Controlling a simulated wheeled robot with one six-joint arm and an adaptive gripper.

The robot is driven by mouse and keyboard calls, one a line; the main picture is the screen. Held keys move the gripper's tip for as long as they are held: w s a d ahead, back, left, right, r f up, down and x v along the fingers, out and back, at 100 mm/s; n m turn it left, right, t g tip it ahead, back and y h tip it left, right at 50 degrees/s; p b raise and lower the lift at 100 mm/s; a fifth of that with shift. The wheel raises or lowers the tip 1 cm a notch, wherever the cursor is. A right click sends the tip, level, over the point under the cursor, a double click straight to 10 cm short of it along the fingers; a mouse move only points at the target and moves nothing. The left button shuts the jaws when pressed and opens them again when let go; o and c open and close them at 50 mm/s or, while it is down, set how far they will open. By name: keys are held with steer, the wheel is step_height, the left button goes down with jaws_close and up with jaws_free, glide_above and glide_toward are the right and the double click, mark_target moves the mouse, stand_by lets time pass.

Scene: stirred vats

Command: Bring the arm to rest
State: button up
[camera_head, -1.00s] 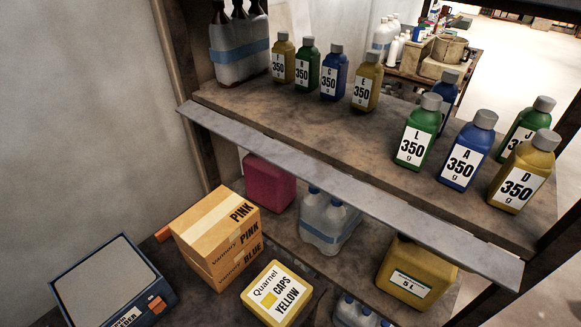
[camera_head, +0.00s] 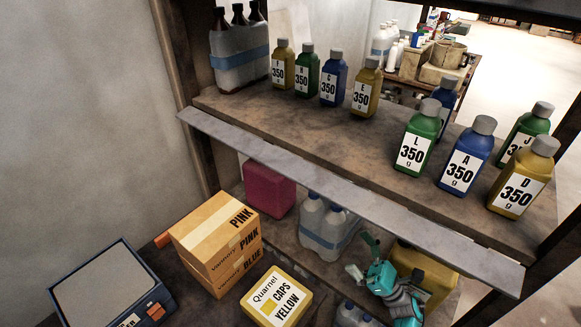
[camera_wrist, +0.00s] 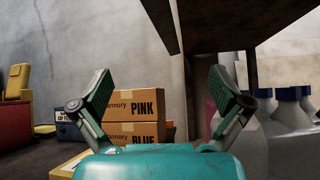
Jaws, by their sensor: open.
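My gripper (camera_head: 362,258) is teal and shows at the lower right of the head view, in front of the lower shelf and below the upper shelf's grey front edge. It partly hides a yellow jug (camera_head: 432,272). In the wrist view my gripper (camera_wrist: 165,90) has its two fingers spread wide, with nothing between them but the view of stacked boxes beyond. It is open and empty.
Labelled bottles, such as green L (camera_head: 415,142), stand on the upper shelf (camera_head: 300,130). Below are stacked orange boxes (camera_head: 215,235), a yellow caps box (camera_head: 275,297), a pink block (camera_head: 270,187) and clear jugs (camera_head: 325,225). In the wrist view, a shelf underside (camera_wrist: 230,25) hangs overhead.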

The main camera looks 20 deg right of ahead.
steer(key=x, duration=1)
steer(key=shift+w+n+g+y, duration=0.15)
steer(key=shift+n+g+y, duration=0.15)
steer(key=shift+n+g, duration=0.1)
steer(key=shift+d, duration=0.1)
steer(key=v, duration=0.9)
steer(key=s+a+f+n+g+h, duration=0.1)
steer(key=s+a+n+h, duration=0.2)
steer(key=s+n+h, duration=0.3)
steer(key=s+a+f+n+g+h, duration=0.1)
steer(key=s+a+n+h, duration=0.2)
steer(key=s+n, duration=0.9)
steer(key=s+a+f+n+g+h, duration=0.1)
steer(key=s+a+n+h, duration=0.2)
steer(key=s+n+h, duration=0.5)
steer(key=s+h, duration=0.2)
steer(key=s, duration=0.6)
steer(key=shift+s+f+n+g, duration=0.3)
steer(key=shift+n, duration=0.1)
